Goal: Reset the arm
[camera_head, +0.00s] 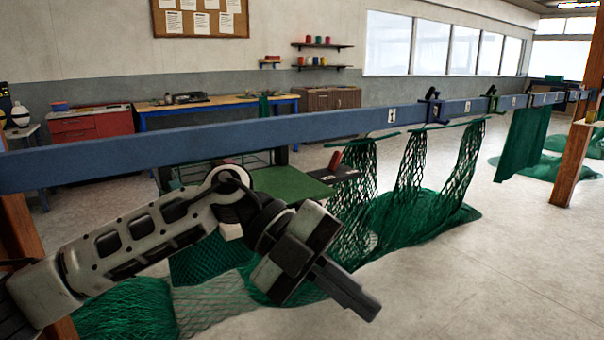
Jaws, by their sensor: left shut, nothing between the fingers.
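My left arm comes in from the lower left and reaches across the front of the scene. Its gripper (361,303) points down and to the right, with the fingers together and nothing between them. The gripper is in front of the green nets (430,215), and the picture does not show it touching them. My right gripper is not in view.
A long blue beam (300,128) crosses above my arm, with green nets hanging from it. A green-topped table (290,186) stands behind my wrist. Wooden posts (577,150) stand at both sides. The floor at the lower right is clear.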

